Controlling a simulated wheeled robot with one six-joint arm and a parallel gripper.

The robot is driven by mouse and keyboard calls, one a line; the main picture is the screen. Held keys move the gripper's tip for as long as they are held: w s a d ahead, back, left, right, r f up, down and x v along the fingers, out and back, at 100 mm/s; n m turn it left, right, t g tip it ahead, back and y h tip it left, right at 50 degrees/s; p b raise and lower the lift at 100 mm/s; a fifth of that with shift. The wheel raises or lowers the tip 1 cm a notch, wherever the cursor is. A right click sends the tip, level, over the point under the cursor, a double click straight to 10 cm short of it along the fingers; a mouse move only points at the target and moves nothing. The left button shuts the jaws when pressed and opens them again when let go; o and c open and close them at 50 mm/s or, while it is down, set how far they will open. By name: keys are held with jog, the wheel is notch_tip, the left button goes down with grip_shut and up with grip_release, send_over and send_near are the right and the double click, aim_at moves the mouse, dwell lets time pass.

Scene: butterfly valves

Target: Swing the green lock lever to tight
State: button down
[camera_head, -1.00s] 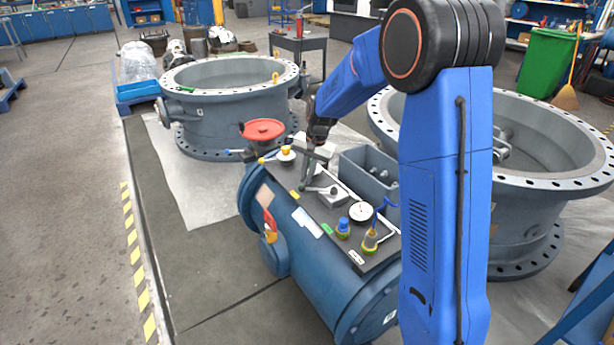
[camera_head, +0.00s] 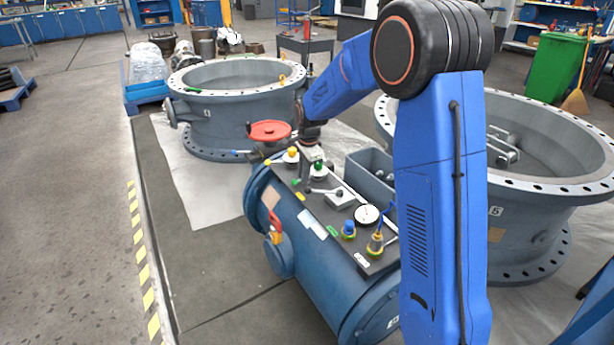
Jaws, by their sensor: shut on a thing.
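The green lock lever (camera_head: 318,165) shows as a small green-topped part on the dark plate along the top of the blue valve body. Its arm is mostly hidden, so I cannot read its angle. My gripper (camera_head: 314,156) reaches down over it from behind and is shut on it at the green end. The fingertips are small and partly blend with the plate.
A yellow-knobbed lever (camera_head: 291,153) stands just left of my gripper, with a red handwheel (camera_head: 268,131) behind. Large flanged rings stand around.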

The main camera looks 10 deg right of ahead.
jog(key=shift+w+a+m+h, duration=0.15)
jog(key=shift+w+m, duration=0.25)
jog(key=shift+m, duration=0.35)
jog(key=shift+w+m+h, duration=0.1)
jog(key=shift+w+m, duration=0.35)
jog(key=shift+m, duration=0.35)
jog(key=shift+w+a+m+h, duration=0.15)
jog(key=shift+w+m, duration=0.25)
jog(key=shift+m, duration=0.35)
jog(key=shift+w+d, duration=0.1)
jog(key=c, duration=1.9)
grip_release()
jog(key=shift+o, duration=0.2)
jog(key=s+r, duration=0.1)
jog(key=r, duration=0.7)
jog(key=s+r, duration=0.2)
jog(key=r, duration=0.7)
jog(key=shift+s+a, duration=0.2)
jog(key=shift+s, duration=0.05)
jog(key=shift+r, duration=0.1)
